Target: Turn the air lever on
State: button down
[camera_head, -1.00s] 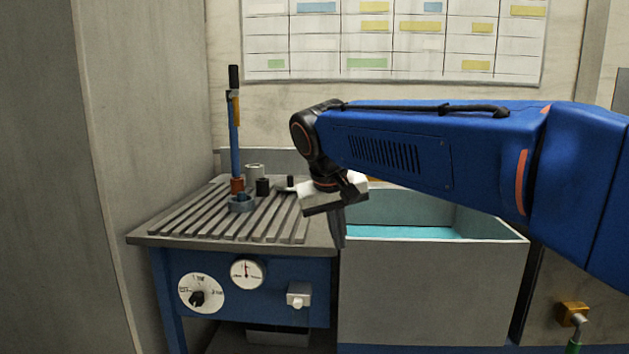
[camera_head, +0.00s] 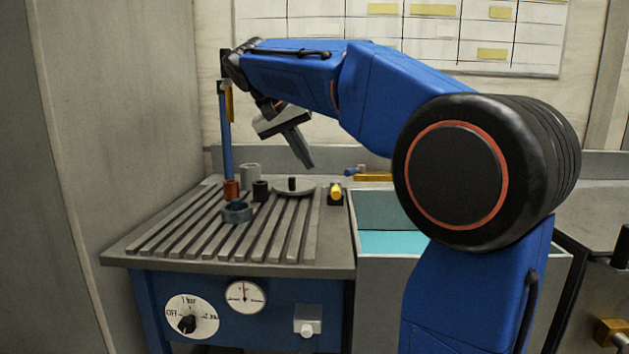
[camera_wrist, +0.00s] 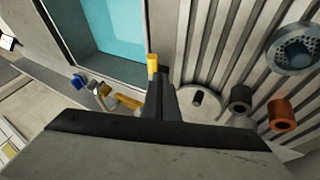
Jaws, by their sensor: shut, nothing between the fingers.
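My gripper (camera_head: 306,158) is shut and empty, tilted down above the back right of the slatted bench. In the wrist view its closed fingers (camera_wrist: 161,78) point at a small yellow-capped lever (camera_wrist: 152,66). This yellow-capped lever (camera_head: 336,192) stands on a dark base at the bench's right edge, below and right of the fingertips in the head view. Contact cannot be made out, but the head view shows a gap. A brass pipe (camera_head: 373,177) with a blue-handled tap (camera_head: 352,171) is behind the basin. No label shows which one is the air lever.
The slatted bench (camera_head: 160,249) carries a tall blue post (camera_head: 226,135), several small cups and a round plate (camera_head: 294,188). A pressure dial (camera_head: 192,317) and gauge (camera_head: 245,296) are on its front. The basin (camera_head: 366,286) with blue liquid stands at right.

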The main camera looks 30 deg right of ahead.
aim_at(336, 190)
jog(key=shift+w+r, duration=0.25)
jog(key=shift+w, duration=0.3)
jog(key=x, duration=1)
jog(key=shift+d, duration=0.1)
jog(key=shift+s+d, duration=0.1)
jog(key=shift+s, duration=0.05)
